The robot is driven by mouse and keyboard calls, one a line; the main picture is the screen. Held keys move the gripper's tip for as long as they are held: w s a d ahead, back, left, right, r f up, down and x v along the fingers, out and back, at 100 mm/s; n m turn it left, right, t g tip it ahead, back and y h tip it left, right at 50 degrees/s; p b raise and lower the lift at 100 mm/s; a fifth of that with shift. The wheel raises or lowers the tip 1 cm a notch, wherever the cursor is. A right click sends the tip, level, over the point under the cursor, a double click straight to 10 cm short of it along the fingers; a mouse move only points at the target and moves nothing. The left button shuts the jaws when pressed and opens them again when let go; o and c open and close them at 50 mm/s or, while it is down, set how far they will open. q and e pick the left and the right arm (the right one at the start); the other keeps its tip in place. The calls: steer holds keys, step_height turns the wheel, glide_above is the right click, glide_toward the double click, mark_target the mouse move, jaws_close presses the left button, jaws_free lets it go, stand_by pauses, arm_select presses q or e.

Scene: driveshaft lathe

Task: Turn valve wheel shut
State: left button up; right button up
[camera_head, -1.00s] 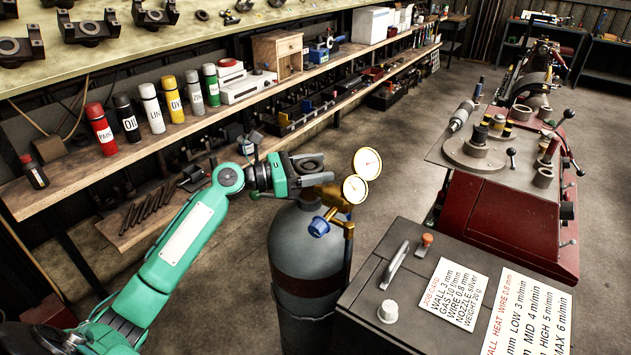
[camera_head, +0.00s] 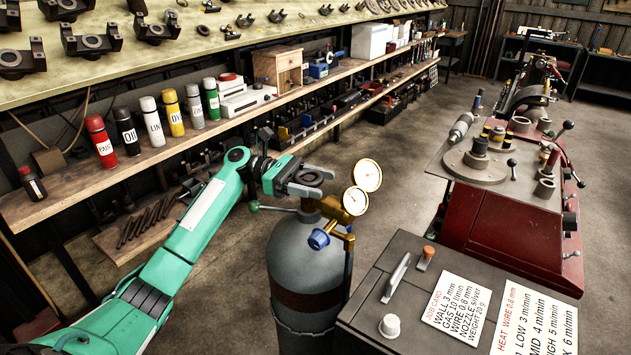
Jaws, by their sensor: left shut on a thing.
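A grey gas cylinder (camera_head: 303,262) with a dark band stands upright in the middle. A brass regulator (camera_head: 335,208) with a blue knob (camera_head: 318,240) and two round gauges (camera_head: 367,175) is fitted at its top. The dark round valve wheel (camera_head: 309,177) sits above the cylinder's neck. My left gripper (camera_head: 308,182) reaches in from the left and is shut on the valve wheel, with its fingers around the rim. The wheel's far side and the valve stem are partly hidden by the gripper. My right gripper is not in view.
A dark cabinet (camera_head: 378,290) with a handle, knobs and printed cards stands close to the cylinder's right. A red lathe (camera_head: 505,225) is farther right. A wooden shelf (camera_head: 60,200) with several labelled bottles runs along the left. Open floor (camera_head: 410,130) lies between shelf and lathe.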

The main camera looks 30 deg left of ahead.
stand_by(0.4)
arm_select(q)
steer(key=o, duration=1)
steer(key=shift+a, duration=0.1)
steer(key=shift+a+f+b, duration=0.1)
steer(key=shift+a+b, duration=0.2)
steer(key=shift+a, duration=0.1)
steer(key=shift+s+a+b, duration=0.15)
steer(key=shift+a+b, duration=0.6)
steer(key=shift+a, duration=1.4)
steer(key=shift+s+a+b, duration=0.15)
steer(key=shift+a+b, duration=0.55)
steer(key=shift+a, duration=1.4)
steer(key=shift+s+a+b, duration=0.15)
steer(key=shift+a+b, duration=0.6)
steer(key=shift+a, duration=1.4)
